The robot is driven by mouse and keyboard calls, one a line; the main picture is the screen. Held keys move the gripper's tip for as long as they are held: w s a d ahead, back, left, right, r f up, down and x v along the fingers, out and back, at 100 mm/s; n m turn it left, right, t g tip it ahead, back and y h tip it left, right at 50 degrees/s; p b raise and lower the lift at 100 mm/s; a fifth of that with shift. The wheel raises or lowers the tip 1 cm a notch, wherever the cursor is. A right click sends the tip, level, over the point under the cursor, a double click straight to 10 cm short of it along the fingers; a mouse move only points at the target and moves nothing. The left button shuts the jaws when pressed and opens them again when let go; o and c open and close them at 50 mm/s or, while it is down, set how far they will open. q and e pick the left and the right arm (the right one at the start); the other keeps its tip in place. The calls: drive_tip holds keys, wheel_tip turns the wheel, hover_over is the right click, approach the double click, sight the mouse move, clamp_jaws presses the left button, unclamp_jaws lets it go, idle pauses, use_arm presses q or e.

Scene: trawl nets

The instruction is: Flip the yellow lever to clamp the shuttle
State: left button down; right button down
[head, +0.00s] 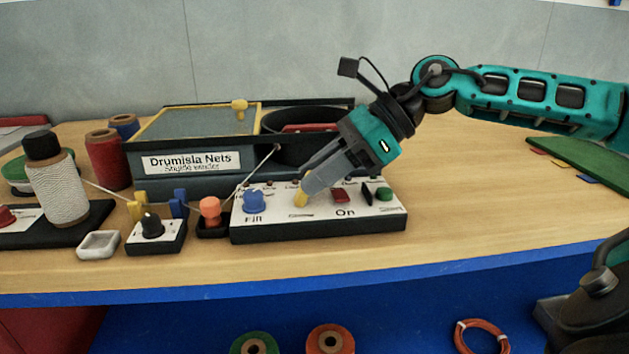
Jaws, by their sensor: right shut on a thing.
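The yellow lever (301,200) stands on the front part of a white control panel (375,217) on a black base. My right gripper (306,188) reaches down from the upper right, and its grey fingers are shut on the lever. The fingers hide the lever's upper part and some panel labels. I cannot make out the shuttle for certain. My left gripper is out of view.
Beside the lever are a blue knob (254,201), a red switch (341,195) and a green button (384,194). The net winder (190,183) stands behind. An orange-topped peg (210,209) and a thread spool (57,190) are left. The table's right side is mostly clear.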

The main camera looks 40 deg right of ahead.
drive_tip(key=shift+d+y, duration=0.15)
drive_tip(key=shift+y, duration=0.15)
idle(0.5)
drive_tip(key=c, duration=1)
unclamp_jaws()
drive_tip(key=shift+f, duration=0.1)
drive_tip(key=shift+o, duration=0.2)
drive_tip(key=shift+s, duration=0.1)
drive_tip(key=v, duration=1.3)
drive_tip(key=shift+s+f, duration=0.1)
drive_tip(key=shift+f, duration=0.1)
